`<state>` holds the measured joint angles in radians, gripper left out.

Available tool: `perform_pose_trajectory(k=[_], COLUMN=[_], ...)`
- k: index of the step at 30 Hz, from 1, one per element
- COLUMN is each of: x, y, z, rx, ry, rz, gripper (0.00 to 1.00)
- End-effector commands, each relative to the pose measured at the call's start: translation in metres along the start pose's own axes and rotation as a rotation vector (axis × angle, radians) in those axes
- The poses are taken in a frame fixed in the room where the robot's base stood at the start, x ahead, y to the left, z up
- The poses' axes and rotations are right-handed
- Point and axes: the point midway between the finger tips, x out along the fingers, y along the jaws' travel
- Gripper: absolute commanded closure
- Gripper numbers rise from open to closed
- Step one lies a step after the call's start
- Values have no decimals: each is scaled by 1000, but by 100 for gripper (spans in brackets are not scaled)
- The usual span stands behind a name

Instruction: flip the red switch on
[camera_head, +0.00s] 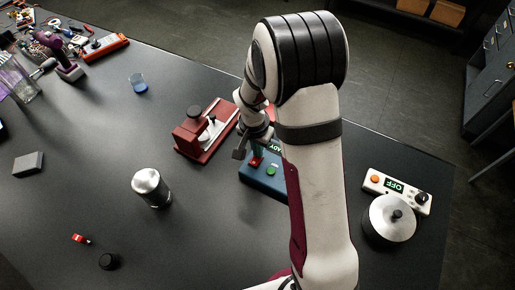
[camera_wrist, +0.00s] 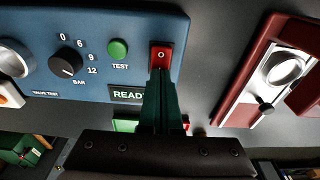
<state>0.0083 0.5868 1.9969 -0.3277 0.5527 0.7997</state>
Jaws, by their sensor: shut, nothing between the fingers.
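The red switch (camera_wrist: 161,54) is a small rocker with a white ring mark, set in the blue panel (camera_wrist: 105,20) to the right of the green TEST button. My gripper (camera_wrist: 161,74) is shut and empty. In the wrist view its fingertips overlap the lower part of the switch; whether they touch it I cannot tell. In the camera_head view the blue box (camera_head: 260,185) sits beside my arm, with the red switch (camera_head: 256,161) at its upper left, close to my gripper. My arm hides the box's right part.
A display reading READY (camera_wrist: 127,95) and a BAR knob (camera_wrist: 66,62) are on the panel. A red device (camera_head: 200,148) stands close at the left. A silver canister (camera_head: 150,187) stands on the table, and a white OFF unit (camera_head: 385,186) with a metal pot (camera_head: 388,220) at the right.

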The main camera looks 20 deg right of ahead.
Motion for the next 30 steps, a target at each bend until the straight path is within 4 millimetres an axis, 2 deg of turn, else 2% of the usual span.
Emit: perform_pose_trajectory(k=[8,18,26,30], x=[0,-6,-6,-18], y=[0,0,0,0], z=[2,15,15,12], rx=[-2,-2,-1,1], ry=[-1,-1,0,2], rz=[1,1,1,-1], gripper=[100,100,100,100])
